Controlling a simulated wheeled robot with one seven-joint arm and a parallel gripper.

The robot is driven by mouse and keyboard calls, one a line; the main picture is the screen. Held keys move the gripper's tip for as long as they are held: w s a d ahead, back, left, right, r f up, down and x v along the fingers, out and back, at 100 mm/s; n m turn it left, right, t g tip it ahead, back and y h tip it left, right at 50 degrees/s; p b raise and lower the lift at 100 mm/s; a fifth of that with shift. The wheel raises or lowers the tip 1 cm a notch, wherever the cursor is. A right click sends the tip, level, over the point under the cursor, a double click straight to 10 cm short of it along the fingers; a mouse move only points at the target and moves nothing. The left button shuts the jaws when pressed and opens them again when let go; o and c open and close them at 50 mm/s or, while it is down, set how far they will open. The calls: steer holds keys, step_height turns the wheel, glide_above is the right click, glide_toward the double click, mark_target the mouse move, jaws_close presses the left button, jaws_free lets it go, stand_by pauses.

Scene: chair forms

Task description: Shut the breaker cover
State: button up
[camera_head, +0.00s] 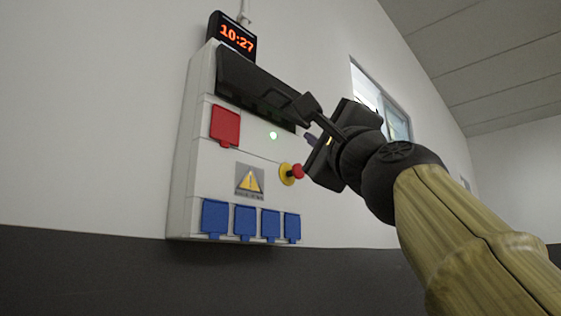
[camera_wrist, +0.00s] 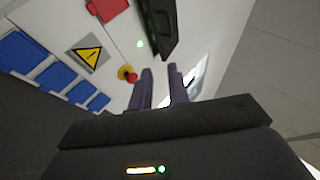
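The breaker cover (camera_head: 245,80) is a long dark flap across the top of the white wall panel (camera_head: 205,165). It also shows at the top of the wrist view (camera_wrist: 158,22), where it stands out from the panel face. I cannot tell how far open it is. My gripper (camera_head: 310,139) is in front of the panel's right side, near the cover's lower right end. In the wrist view its two purple fingers (camera_wrist: 160,70) have a narrow empty gap between them. They look apart from the cover.
The panel carries a red flap (camera_head: 225,125), a green light (camera_head: 273,135), a red emergency button (camera_head: 297,171) close to my gripper, a warning sign (camera_head: 249,181) and several blue socket covers (camera_head: 245,221). A clock (camera_head: 236,38) sits above. A window (camera_head: 395,120) lies to the right.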

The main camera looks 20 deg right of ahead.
steer(key=shift+w+r+y, duration=0.1)
steer(key=shift+r+y, duration=0.05)
steer(key=shift+y, duration=0.15)
jaws_close()
steer(key=w+d+r+n+g+y+p, duration=0.1)
steer(key=r+n+p, duration=0.6)
steer(key=p, duration=0.7)
steer(key=w+d+r+n+g+y+p, duration=0.1)
steer(key=d+r+n+g+y+p, duration=0.3)
steer(key=n+p, duration=0.7)
steer(key=w+d+r+n+g+y+p, duration=0.1)
steer(key=r+n+g+p, duration=0.4)
steer(key=p, duration=1.2)
step_height(320, 180, up, 6)
steer(key=d+n+y, duration=0.1)
steer(key=d+n, duration=0.1)
steer(key=n, duration=0.2)
steer(key=shift+w+r+g+y, duration=0.15)
steer(key=shift+w+g+y, duration=0.25)
